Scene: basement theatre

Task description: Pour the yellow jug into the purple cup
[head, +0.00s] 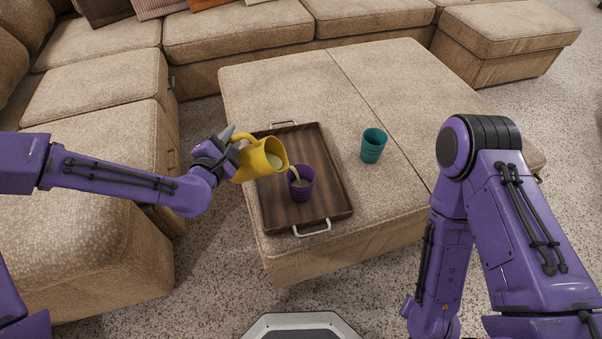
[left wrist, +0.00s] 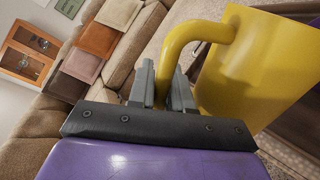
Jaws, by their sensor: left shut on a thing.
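The yellow jug (head: 262,158) is held above the left part of the tray, tilted to the right with its mouth toward the purple cup. Pale liquid shows inside it, and a thin stream runs from its lip into the cup. The purple cup (head: 301,187) stands upright on the tray, with some liquid visible inside. My left gripper (head: 230,146) is shut on the jug's handle; in the left wrist view the grey fingers (left wrist: 163,85) close around the yellow handle (left wrist: 185,38). My right gripper is out of view; only my right arm shows.
The brown wooden tray (head: 331,197) with metal handles lies on a beige ottoman (head: 390,80). A teal cup (head: 373,146) stands on the ottoman right of the tray. A beige sofa (head: 120,80) runs along the left and back. The tray's front is bare.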

